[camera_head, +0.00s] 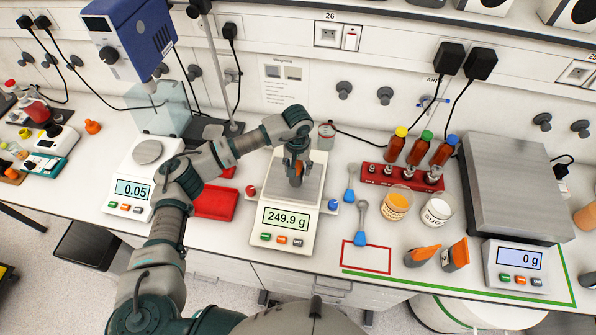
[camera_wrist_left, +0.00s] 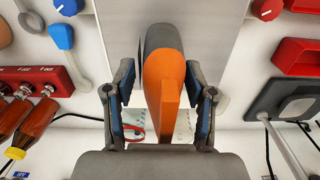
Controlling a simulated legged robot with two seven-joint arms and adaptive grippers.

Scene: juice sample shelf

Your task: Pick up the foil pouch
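A grey and orange foil pouch (camera_head: 297,181) stands on the pan of the middle scale (camera_head: 287,221), whose display reads 249.9 g. My left gripper (camera_head: 297,160) points down over this pouch and partly hides it. In the left wrist view the pouch (camera_wrist_left: 170,85) stands between the two fingers of the left gripper (camera_wrist_left: 160,88). The fingers are apart, with a narrow gap visible on each side of the pouch. Two similar grey and orange pouches, a left one (camera_head: 423,255) and a right one (camera_head: 456,254), lie on the bench at the right. My right gripper is not in view.
A red outlined rectangle (camera_head: 366,257) on the bench is empty.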

